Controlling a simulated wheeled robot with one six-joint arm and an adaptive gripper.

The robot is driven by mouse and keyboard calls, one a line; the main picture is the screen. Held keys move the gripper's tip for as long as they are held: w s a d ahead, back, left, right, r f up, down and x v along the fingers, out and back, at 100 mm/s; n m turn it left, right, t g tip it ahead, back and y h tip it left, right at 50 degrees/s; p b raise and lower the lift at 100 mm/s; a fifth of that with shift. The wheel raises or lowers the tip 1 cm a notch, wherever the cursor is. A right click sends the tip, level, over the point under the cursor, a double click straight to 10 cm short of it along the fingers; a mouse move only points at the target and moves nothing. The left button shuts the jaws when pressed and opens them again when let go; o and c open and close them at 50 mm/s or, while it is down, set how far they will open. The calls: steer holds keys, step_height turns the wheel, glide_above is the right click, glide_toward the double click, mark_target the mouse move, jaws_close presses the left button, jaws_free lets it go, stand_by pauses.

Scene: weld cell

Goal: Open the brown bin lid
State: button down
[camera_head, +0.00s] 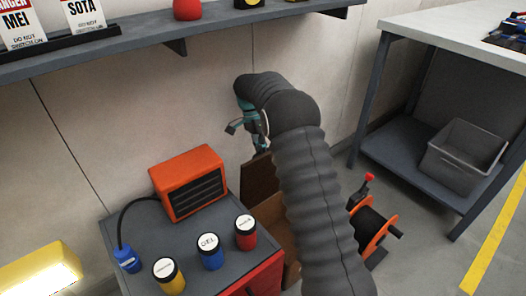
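The brown bin (271,215) stands on the floor to the right of the grey cabinet, largely hidden behind my arm. A darker brown panel (257,181), which looks like its lid, rises at a steep tilt at the bin's back, by the wall. My gripper (249,140) is teal and dark and points downward just above the top of this panel. Its fingers are small and partly covered by my arm, so I cannot tell whether they are open or touch the panel.
The cabinet (142,238) bears an orange heater (188,183) and yellow, blue and red jars. A wall shelf (130,41) runs above. An orange reel (376,232) stands right of my arm. A grey crate (462,156) sits under the right workbench.

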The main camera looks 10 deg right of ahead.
steer(key=shift+w+d+f, duration=0.15)
steer(key=shift+f, duration=0.1)
steer(key=c, duration=1.2)
jaws_free()
steer(key=shift+w+d, duration=0.1)
steer(key=shift+d, duration=0.05)
steer(key=shift+a+v, duration=0.2)
steer(key=shift+v, duration=2.85)
steer(key=shift+a+v, duration=0.15)
steer(key=shift+v, duration=2.9)
steer(key=shift+f, duration=0.1)
